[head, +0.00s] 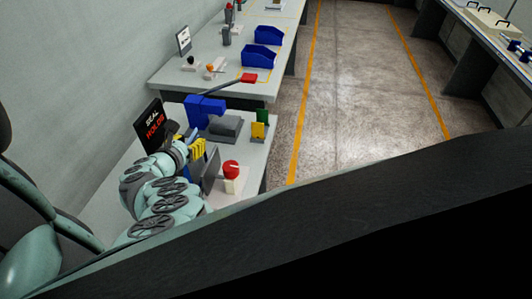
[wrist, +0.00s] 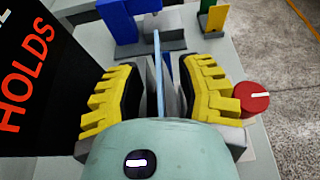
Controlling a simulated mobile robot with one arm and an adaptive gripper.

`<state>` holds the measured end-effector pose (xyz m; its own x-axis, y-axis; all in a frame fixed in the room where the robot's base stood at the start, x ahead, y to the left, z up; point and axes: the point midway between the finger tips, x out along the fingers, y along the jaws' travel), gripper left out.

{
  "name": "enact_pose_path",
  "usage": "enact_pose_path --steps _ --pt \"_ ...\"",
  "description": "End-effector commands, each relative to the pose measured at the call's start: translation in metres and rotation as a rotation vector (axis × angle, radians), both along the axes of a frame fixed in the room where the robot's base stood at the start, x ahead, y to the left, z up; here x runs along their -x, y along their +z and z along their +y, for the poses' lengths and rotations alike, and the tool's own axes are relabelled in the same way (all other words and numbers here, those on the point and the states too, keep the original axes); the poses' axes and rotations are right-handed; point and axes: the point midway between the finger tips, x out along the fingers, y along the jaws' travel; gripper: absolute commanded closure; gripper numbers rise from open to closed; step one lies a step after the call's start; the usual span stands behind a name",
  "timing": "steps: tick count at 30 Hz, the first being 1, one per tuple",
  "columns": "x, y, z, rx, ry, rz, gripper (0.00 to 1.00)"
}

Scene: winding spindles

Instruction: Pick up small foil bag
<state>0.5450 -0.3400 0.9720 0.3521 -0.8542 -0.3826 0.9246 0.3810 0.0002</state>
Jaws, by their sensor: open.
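A thin, grey-blue upright sheet (wrist: 157,62), seen nearly edge-on in the wrist view, looks like the small foil bag. My gripper (wrist: 160,88) is open, with its yellow ribbed fingers on either side of the sheet and gaps showing between. The lower part of the sheet is hidden by my gripper's body. In the head view my gripper (head: 197,148) is over the near bench, beside a grey upright panel (head: 211,170); I cannot tell whether that panel is the same sheet.
A black sign (head: 150,124) stands close on the left. A blue device (head: 204,112) with a grey base is beyond my gripper. A red knob (head: 231,167) on a white block is to the right. Green and yellow pieces (head: 260,127) stand near the bench's right edge.

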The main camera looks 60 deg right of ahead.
Motion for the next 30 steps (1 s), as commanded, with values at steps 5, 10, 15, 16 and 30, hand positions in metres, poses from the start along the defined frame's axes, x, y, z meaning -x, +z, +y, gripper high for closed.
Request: enact_pose_path --steps 5,10,15,16,30 --pt "-0.0003 0.0000 0.0005 0.000 0.001 0.000 0.71" --pt "-0.0002 0.0000 0.0003 0.000 0.000 0.000 0.89" --pt "0.0000 0.0000 0.0002 0.000 0.000 0.000 1.00" --pt "0.0000 0.0000 0.0002 0.000 0.000 0.000 1.00" --pt "0.0004 -0.0002 0.0000 0.000 -0.001 0.000 1.00"
